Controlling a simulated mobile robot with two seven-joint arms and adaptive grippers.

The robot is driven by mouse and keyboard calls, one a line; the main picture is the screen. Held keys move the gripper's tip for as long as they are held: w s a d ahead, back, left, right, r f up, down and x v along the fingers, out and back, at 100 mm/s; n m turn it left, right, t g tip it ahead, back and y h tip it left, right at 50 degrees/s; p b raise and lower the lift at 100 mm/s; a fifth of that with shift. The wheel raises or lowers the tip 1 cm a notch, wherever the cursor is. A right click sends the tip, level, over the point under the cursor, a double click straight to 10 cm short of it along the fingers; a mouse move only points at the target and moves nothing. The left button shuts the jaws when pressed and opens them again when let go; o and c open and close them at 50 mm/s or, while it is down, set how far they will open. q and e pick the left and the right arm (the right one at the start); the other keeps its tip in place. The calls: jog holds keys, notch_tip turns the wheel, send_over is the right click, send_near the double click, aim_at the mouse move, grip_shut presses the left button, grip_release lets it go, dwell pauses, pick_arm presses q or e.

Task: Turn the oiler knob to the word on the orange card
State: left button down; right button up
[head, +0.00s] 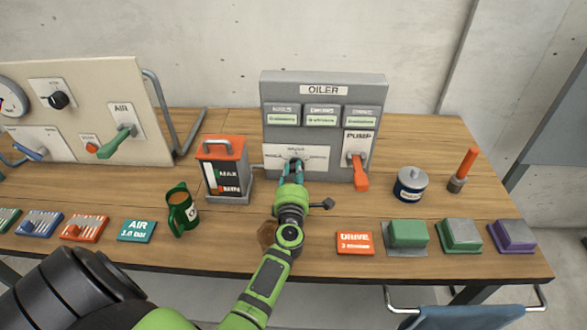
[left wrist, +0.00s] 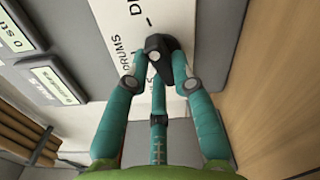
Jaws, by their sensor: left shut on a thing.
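The grey oiler (head: 268,122) stands at the back of the bench, with a white dial plate (head: 318,155) low on its left. My left gripper (head: 293,170) is at this plate, shut on the black oiler knob, whose sides its teal fingers cover. In the left wrist view the knob (left wrist: 158,46) sits between the fingertips (left wrist: 158,68). The word DRUMS and part of another word starting with D show on the plate there. The orange card (head: 355,243) lies at the bench front and reads DRIVE, with a smaller line below. My right gripper is not seen.
An orange pump lever (head: 360,174) hangs right of the dial. A green mug (head: 182,212), a teal AIR card (head: 136,231) and a blue tin (head: 410,187) stand or lie around.

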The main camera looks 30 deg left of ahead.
pick_arm(q)
jog(key=shift+r+m, duration=0.2)
jog(key=shift+m, duration=0.2)
jog(key=c, duration=1)
grip_release()
jog(key=shift+w, duration=0.1)
jog(key=shift+c, duration=0.2)
jog(key=shift+f, duration=0.15)
jog(key=shift+s+d+f, duration=0.1)
jog(key=shift+s+d, duration=0.1)
jog(key=shift+s, duration=0.2)
jog(key=v, duration=0.6)
jog(key=shift+s+d, duration=0.15)
jog(key=shift+s, duration=0.05)
